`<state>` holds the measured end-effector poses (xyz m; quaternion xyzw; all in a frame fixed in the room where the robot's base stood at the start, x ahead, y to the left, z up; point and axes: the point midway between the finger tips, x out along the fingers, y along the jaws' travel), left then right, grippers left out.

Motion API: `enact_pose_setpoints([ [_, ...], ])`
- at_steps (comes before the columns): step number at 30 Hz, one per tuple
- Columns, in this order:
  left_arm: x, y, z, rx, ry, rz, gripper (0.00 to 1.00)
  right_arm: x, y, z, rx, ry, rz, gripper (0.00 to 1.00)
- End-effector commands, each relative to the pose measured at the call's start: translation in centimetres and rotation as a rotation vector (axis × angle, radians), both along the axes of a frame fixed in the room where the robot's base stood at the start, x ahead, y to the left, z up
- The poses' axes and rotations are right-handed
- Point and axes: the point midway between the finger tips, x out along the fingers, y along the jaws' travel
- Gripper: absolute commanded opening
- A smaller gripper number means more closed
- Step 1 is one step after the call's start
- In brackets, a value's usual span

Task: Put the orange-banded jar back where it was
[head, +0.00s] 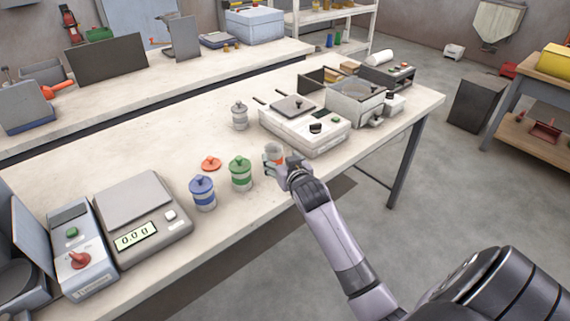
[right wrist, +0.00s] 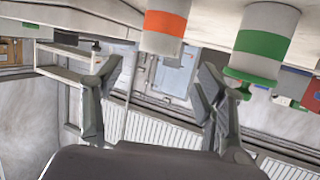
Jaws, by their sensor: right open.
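The orange-banded jar (head: 273,152) stands on the table near its front edge, lidless as far as I can see and partly hidden by my right gripper (head: 280,166). In the right wrist view, the orange-banded jar (right wrist: 166,22) appears upside down in the picture, between the directions of the two spread fingers of my right gripper (right wrist: 158,78). The fingers are open and do not visibly touch it. An orange lid (head: 210,163) lies on the table behind the green and blue jars. My left gripper is not in view.
The green-banded jar (head: 241,174) stands close left of my right gripper, with the blue-banded jar (head: 203,194) beyond it. A grey jar (head: 239,116) stands farther back. A white sealer-like machine (head: 305,130) is just behind; a scale (head: 142,215) stands at left.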

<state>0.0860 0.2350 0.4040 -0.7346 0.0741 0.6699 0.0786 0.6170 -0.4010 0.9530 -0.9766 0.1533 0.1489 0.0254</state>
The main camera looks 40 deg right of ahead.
Motion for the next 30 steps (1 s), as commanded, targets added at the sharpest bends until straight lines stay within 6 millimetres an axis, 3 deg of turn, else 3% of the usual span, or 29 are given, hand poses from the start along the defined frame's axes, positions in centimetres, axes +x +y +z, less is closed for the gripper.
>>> enact_pose_setpoints([
  [3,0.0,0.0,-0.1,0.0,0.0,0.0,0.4,-1.6,0.5,0.4,0.0,0.0,0.0,0.65],
  [9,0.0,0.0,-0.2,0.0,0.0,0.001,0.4,-2.7,0.8,0.9,0.0,0.0,-0.001,0.65],
  [30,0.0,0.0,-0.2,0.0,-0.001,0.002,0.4,-2.8,0.9,0.9,0.0,0.0,-0.001,0.65],
])
